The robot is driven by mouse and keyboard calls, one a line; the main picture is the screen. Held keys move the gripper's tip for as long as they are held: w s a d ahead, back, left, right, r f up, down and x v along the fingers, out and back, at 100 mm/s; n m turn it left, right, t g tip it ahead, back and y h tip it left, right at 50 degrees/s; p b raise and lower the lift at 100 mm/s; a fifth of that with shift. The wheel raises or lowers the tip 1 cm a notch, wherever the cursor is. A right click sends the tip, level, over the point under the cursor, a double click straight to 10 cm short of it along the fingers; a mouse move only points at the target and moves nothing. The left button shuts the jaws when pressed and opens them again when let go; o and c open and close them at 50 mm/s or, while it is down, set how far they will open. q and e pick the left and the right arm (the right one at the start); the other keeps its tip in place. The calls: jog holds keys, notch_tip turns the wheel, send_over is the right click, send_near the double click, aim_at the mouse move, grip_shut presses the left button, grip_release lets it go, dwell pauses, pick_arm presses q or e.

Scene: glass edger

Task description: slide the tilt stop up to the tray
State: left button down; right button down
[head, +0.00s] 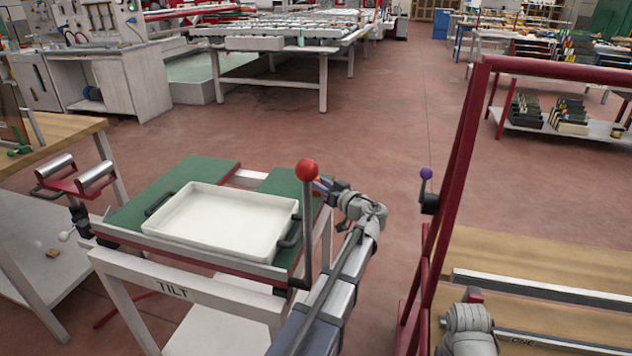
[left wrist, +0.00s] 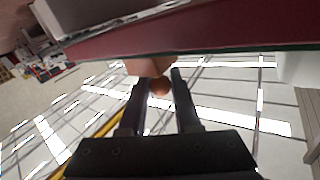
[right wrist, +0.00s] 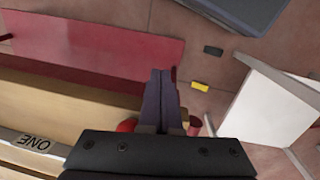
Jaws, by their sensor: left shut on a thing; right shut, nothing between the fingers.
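The white tray (head: 222,222) lies on the green-topped tilt table (head: 130,215), whose front is lettered TILT. My left gripper (head: 322,184) is at the table's right edge, partly behind a red ball-topped lever (head: 308,170). In the left wrist view my left gripper (left wrist: 160,80) is shut on a small orange-brown knob (left wrist: 160,88), below a tan block (left wrist: 150,66) under a dark red rail. This seems to be the tilt stop; the head view does not show it clearly. My right gripper (right wrist: 160,90) is shut and empty, pointing past a wooden bench.
A dark red frame (head: 462,160) and wooden bench (head: 550,265) stand at the right. A roller stand (head: 75,178) is at the left. Open red floor lies behind the tilt table.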

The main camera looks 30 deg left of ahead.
dwell(0.8)
pick_arm(q)
jog(key=s, duration=0.2)
jog(key=s+d, duration=0.1)
jog(key=s, duration=0.1)
jog(key=shift+s, duration=0.1)
jog(key=c, duration=0.6)
grip_release()
jog(key=shift+v, duration=3.85)
